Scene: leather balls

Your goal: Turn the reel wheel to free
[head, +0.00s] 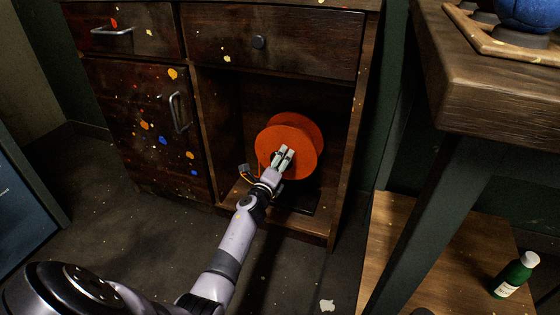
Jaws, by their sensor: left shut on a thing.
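The orange reel wheel (302,136) stands upright in the open compartment of the dark wooden cabinet, with two round flanges showing. My left gripper (285,155) reaches in from the lower left and is at the front face of the reel, near its middle. Its fingers are closed on a part at the reel's centre; the fingers hide most of that part. My right gripper is not in view.
The cabinet has drawers (275,38) above and a paint-spattered door (145,125) on the left. A wooden table (480,90) stands close on the right, with a green bottle (515,275) on its lower shelf. The floor in front is mostly clear.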

